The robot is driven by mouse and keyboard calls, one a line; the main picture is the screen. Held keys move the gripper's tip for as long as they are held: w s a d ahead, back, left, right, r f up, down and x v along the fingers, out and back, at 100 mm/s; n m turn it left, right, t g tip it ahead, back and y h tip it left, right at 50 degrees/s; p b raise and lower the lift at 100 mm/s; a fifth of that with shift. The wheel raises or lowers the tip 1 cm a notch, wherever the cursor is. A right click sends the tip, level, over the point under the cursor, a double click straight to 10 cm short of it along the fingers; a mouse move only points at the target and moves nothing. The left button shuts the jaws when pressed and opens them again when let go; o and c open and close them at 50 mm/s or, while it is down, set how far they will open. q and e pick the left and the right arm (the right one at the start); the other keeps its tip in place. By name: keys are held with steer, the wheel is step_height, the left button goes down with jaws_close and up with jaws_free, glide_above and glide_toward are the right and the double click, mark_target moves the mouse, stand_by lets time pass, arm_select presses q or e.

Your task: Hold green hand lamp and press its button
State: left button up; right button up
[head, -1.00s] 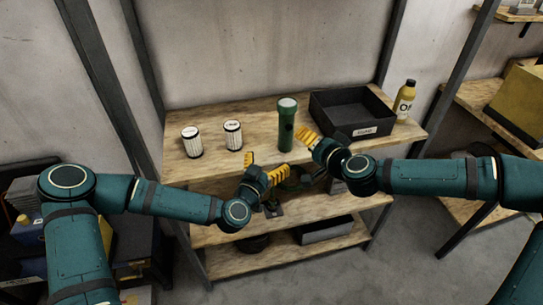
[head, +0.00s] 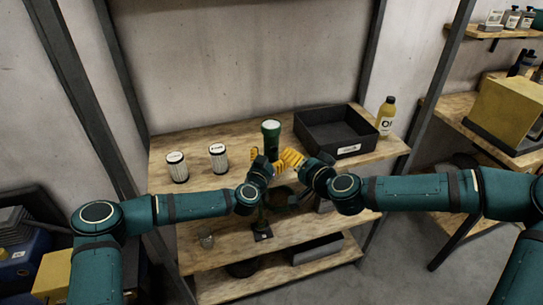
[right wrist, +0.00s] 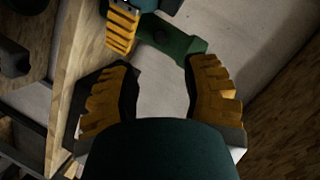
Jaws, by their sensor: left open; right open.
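The green hand lamp (head: 271,138) stands upright on the top wooden shelf, with a pale lens on top. Its lower part is hidden behind my grippers. My left gripper (head: 262,162) is open just in front of the lamp's lower body. My right gripper (head: 290,159) is open at the lamp's right front side. In the right wrist view, the lamp (right wrist: 180,42) lies across the gap ahead of my open right fingers (right wrist: 160,85), and a yellow left finger overlaps its left end. A dark round spot shows on the lamp's side. I cannot tell whether any finger touches it.
A black open bin (head: 350,150) and a yellow bottle (head: 386,115) stand to the right. Dark items lie on the lower shelves. Metal posts frame the rack.

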arm_select(q)
steer(key=shift+w, duration=0.1)
steer(key=shift+c, duration=0.4)
steer(key=c, duration=1.3)
arm_select(e)
jaws_close()
